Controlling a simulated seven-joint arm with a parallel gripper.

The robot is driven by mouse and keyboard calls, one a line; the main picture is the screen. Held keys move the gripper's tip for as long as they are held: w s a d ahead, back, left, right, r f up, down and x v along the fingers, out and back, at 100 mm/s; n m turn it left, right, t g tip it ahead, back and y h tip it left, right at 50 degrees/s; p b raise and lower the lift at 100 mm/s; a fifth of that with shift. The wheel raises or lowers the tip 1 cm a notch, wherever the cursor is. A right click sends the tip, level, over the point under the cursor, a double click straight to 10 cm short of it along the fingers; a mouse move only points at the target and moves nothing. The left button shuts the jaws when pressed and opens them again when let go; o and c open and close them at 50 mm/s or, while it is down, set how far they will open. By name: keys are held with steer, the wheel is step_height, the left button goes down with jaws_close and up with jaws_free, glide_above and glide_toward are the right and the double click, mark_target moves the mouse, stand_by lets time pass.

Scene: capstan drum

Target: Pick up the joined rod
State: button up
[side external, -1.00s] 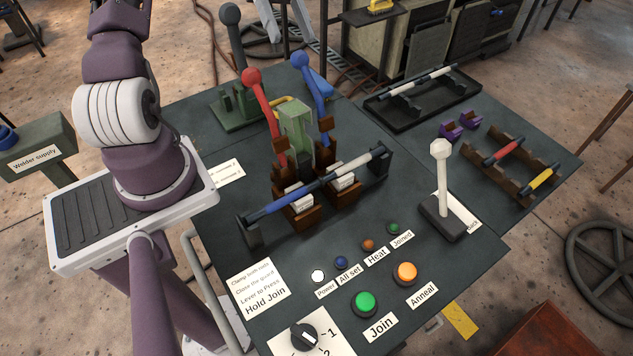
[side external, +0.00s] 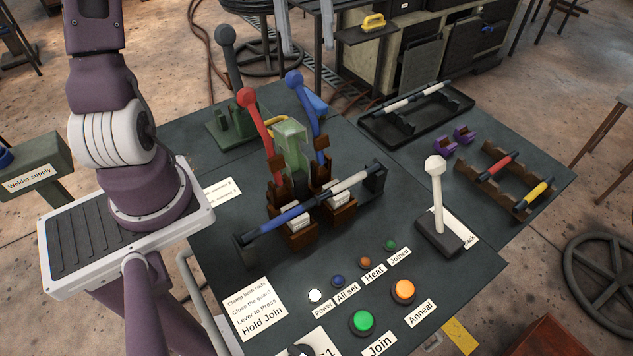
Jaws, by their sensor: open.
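The rod (side external: 289,216) lies across the welder in the middle of the bench, blue on its left half and white (side external: 349,181) on its right. It rests on dark end supports and passes through two brown clamp blocks (side external: 335,215). The seam between the halves is too small to judge. The red lever (side external: 247,98) and blue lever (side external: 296,80) stand up behind it, with the pale green guard (side external: 289,140) between them. My gripper (side external: 305,46) shows only as two pale grey fingers at the top edge, apart and empty, high above and behind the rod.
A white hand lever (side external: 437,200) stands right of the rod. Green Join (side external: 363,321) and orange Anneal (side external: 402,290) buttons are in front. A black tray (side external: 418,120) holds a white rod behind; a brown rack (side external: 508,182) holds red and yellow pieces at right.

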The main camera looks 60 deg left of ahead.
steer(key=s+d+m+y, duration=0.2)
steer(key=d+m+y, duration=0.1)
steer(key=d+m, duration=0.2)
steer(key=m+t+y, duration=0.2)
steer(key=m+y, duration=0.1)
steer(key=m, duration=0.2)
glide_above(316, 197)
step_height(316, 197, down, 4)
step_height(316, 197, down, 22)
steer(key=shift+f, duration=0.1)
steer(key=shift+c, duration=0.5)
jaws_close()
steer(key=shift+w, duration=0.1)
